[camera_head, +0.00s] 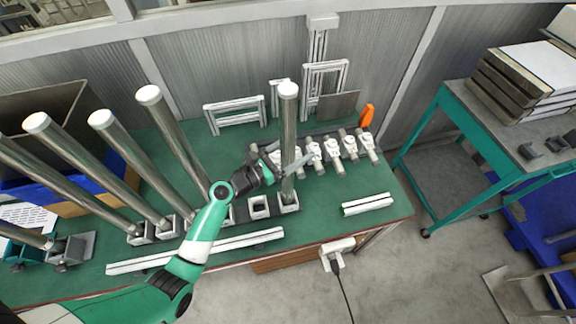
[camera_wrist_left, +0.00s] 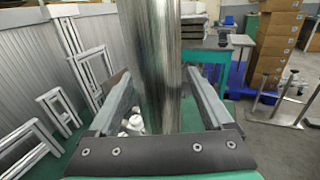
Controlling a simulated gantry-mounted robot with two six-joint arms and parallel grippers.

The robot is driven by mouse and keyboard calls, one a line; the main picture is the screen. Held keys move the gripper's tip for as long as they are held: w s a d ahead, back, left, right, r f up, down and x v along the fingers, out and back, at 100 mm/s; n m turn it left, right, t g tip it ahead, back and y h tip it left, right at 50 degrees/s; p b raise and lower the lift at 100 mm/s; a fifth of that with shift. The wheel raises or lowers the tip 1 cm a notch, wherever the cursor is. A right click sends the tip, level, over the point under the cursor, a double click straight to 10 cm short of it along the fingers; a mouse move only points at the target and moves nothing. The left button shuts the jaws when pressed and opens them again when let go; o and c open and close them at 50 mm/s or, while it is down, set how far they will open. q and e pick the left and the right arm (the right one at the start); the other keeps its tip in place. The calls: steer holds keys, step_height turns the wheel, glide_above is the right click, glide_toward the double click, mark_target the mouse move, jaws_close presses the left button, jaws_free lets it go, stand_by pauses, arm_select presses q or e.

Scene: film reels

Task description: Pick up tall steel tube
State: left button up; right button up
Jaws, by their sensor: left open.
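A tall steel tube (camera_head: 289,130) with a white cap stands upright in a square holder (camera_head: 288,203) at the right end of the row. My left gripper (camera_head: 291,169) is open around the tube's lower part. In the left wrist view the tube (camera_wrist_left: 153,60) stands between the two open fingers (camera_wrist_left: 160,90), and I see a gap on either side of it. More tall steel tubes (camera_head: 176,135) with white caps stand in holders to the left, looking tilted in the picture. My right gripper is not in view.
An empty square holder (camera_head: 259,207) is left of the tube. Several small metal fittings (camera_head: 332,149) lie behind and right of it on the green table (camera_head: 330,185). White rails (camera_head: 367,204) lie near the front edge. Frames (camera_head: 326,78) lean at the back wall.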

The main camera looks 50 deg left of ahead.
arm_select(q)
steer(key=shift+w, duration=0.1)
steer(key=shift+c, duration=0.3)
jaws_close()
steer(key=shift+r, duration=0.1)
stand_by(1.0)
